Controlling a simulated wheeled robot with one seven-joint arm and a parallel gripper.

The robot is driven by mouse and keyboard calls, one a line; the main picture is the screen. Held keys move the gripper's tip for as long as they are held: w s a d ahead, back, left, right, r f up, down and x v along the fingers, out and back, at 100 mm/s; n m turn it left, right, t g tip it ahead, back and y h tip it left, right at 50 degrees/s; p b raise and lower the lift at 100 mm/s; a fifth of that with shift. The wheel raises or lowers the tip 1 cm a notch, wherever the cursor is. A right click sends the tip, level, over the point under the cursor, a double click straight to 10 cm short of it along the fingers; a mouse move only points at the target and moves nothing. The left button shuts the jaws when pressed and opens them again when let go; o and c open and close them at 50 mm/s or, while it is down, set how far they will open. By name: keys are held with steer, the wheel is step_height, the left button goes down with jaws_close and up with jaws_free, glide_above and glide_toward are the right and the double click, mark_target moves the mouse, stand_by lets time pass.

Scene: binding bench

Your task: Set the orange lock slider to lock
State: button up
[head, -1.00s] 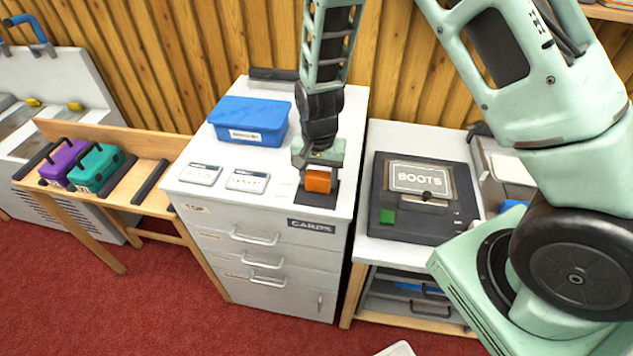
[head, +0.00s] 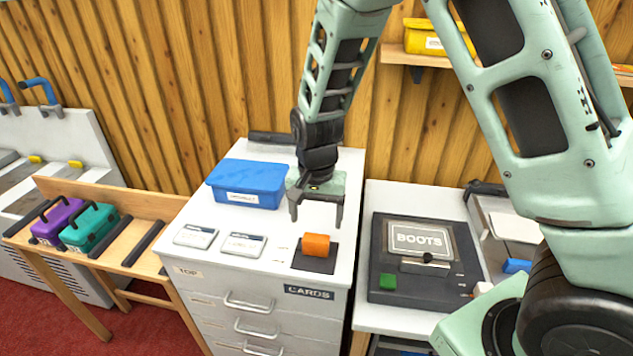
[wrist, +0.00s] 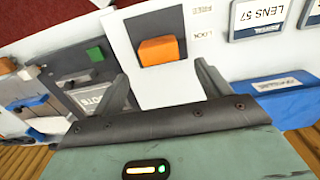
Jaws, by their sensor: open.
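The orange lock slider (head: 317,245) is a small block on a dark plate (head: 312,264) on top of the white cabinet. It sits towards the plate's far end, with bare plate on the near side. In the wrist view the slider (wrist: 158,50) is at the end beside the LOCK print (wrist: 203,35), away from the FREE print (wrist: 202,10). My gripper (head: 316,216) is open and empty, above and behind the slider, apart from it. In the wrist view my two fingers (wrist: 162,78) are spread with the slider beyond them.
A blue lidded box (head: 247,184) stands behind left on the cabinet (head: 215,262). Two label plates (head: 242,245) lie left of the slider. A dark BOOTS panel (head: 400,282) with a green button (head: 387,282) is on the right. Purple and teal cases (head: 90,226) sit far left.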

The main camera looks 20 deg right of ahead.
mark_target(317, 236)
step_height(317, 236, up, 10)
steer(key=b, duration=0.1)
stand_by(0.6)
